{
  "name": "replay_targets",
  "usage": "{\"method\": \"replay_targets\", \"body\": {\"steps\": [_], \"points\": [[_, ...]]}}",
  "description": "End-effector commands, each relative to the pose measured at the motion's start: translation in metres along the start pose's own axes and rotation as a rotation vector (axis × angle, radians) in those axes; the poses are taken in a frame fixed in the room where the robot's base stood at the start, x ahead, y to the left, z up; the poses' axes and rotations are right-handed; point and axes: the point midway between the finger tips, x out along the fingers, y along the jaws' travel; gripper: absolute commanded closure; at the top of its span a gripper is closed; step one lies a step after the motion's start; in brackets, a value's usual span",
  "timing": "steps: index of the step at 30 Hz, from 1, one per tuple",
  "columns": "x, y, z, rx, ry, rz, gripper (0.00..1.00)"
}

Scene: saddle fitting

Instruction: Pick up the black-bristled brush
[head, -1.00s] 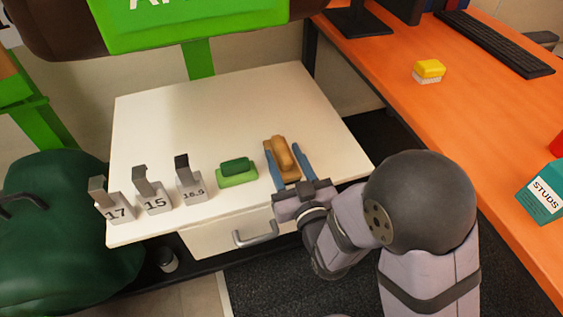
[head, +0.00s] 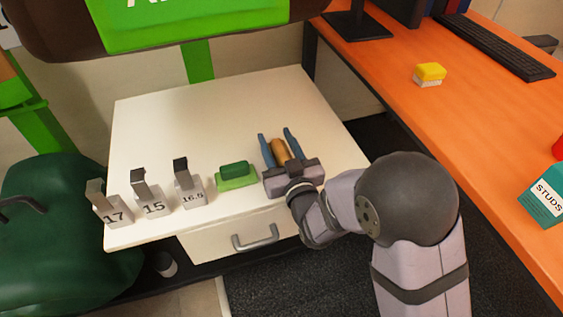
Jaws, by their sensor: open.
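A brush with a tan, wood-coloured back (head: 280,149) is on the white table near its front right. Its bristles are hidden, so their colour cannot be seen. My gripper (head: 275,135) is open, with one blue finger on each side of the tan brush. The gripper's grey body covers the brush's near end. Whether the fingers touch it cannot be told. A green brush or block (head: 236,176) with a lighter green base sits just to the left. A yellow brush (head: 430,73) with a pale underside lies on the orange desk.
Grey metal stands marked 17 (head: 112,209), 15 (head: 150,199) and 16.5 (head: 187,189) line the white table's (head: 205,125) front left. The table's back is clear. The orange desk (head: 450,120) holds a keyboard (head: 495,47) and a teal STUDS box (head: 543,197).

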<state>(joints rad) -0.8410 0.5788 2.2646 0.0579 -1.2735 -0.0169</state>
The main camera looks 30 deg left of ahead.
Motion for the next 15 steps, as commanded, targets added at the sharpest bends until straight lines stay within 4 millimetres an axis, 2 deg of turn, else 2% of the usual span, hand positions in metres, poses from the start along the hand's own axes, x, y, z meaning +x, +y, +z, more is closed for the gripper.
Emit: {"method": "replay_targets", "body": {"steps": [7, 8, 12, 13, 15], "points": [[0.0015, 0.0001, 0.0001, 0.0, 0.0, 0.0, 0.58], [0.0015, 0.0, 0.0001, 0.0, 0.0, 0.0, 0.63], [0.0014, 0.0, 0.0001, 0.0, 0.0, 0.0, 0.96], [0.0014, 0.0, 0.0001, 0.0, 0.0, 0.0, 1.0], [0.0015, 0.0, -0.0006, 0.0, 0.001, 0.0, 1.0]]}}
